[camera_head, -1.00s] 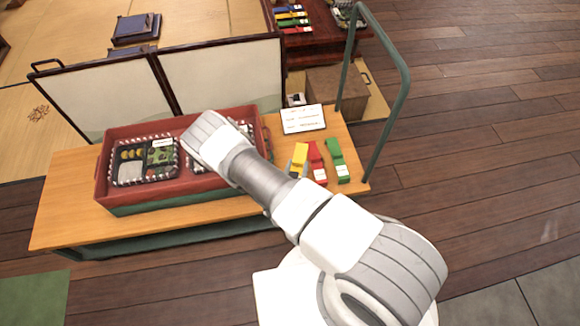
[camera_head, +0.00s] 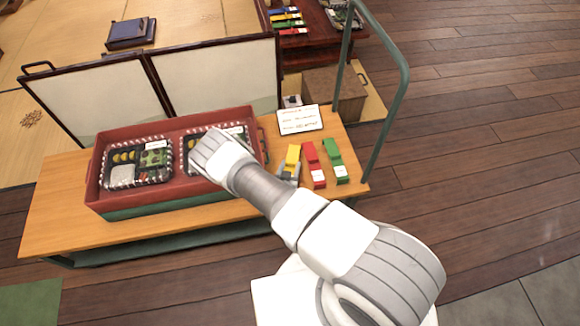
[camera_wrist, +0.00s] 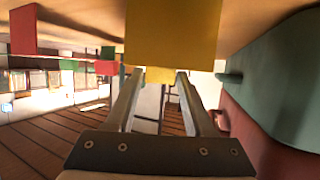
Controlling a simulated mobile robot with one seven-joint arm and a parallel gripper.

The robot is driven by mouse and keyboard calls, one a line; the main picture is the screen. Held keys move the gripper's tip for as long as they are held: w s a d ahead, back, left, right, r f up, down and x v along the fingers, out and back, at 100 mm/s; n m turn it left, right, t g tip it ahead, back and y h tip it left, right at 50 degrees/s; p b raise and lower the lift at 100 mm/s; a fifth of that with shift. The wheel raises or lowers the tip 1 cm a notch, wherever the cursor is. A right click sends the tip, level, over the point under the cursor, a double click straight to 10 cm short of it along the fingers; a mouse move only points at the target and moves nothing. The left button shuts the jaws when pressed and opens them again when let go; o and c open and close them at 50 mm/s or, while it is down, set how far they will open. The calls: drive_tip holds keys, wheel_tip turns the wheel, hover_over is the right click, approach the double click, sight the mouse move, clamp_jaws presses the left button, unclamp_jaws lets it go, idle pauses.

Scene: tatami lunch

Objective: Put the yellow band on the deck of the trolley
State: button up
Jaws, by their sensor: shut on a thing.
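The yellow band (camera_head: 292,156) is at the right end of the trolley's wooden deck (camera_head: 70,190), left of a red band and a green band. The fingers of my gripper (camera_head: 288,173) show at its near end, partly hidden by my arm. In the wrist view my gripper (camera_wrist: 160,78) is shut on the yellow band (camera_wrist: 172,35), which stands out at the top centre between the fingertips. I cannot tell whether the band touches the deck or is just above it.
A red band (camera_head: 313,163) and a green band (camera_head: 335,160) lie close on the right. A red crate (camera_head: 97,190) with lunch boxes (camera_head: 137,168) stands to the left. A white card (camera_head: 300,120) lies behind. The green handle (camera_head: 387,110) rises at the right end.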

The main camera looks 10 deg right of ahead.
drive_tip(key=o, duration=1.3)
drive_tip(key=shift+f, duration=0.15)
drive_tip(key=shift+s+r+p, duration=0.1)
drive_tip(key=shift+r+p, duration=0.2)
drive_tip(key=shift+r, duration=0.05)
drive_tip(key=p+v, duration=0.2)
drive_tip(key=v, duration=0.9)
drive_tip(key=shift+s+a+r+p, duration=0.1)
drive_tip(key=shift+s+a+p, duration=0.05)
drive_tip(key=shift+s+p, duration=0.2)
